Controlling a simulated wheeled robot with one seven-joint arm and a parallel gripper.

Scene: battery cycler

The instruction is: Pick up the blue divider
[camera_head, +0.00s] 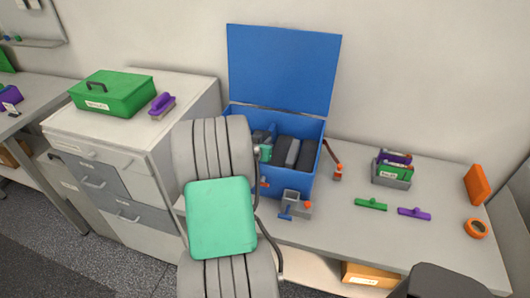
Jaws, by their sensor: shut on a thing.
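The blue box (309,173) stands open on the bench with its lid (283,68) raised against the wall. My gripper (265,138) is at the left part of the box, partly hidden by my own arm. A thin blue divider (273,130) shows upright at the gripper, inside the box opening. The gripper is shut on it, though the fingertips are small and hard to make out. Dark grey blocks (292,151) stand in the box to the right of the gripper.
A green case (112,95) and purple brush (162,104) stand on the left cabinet.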

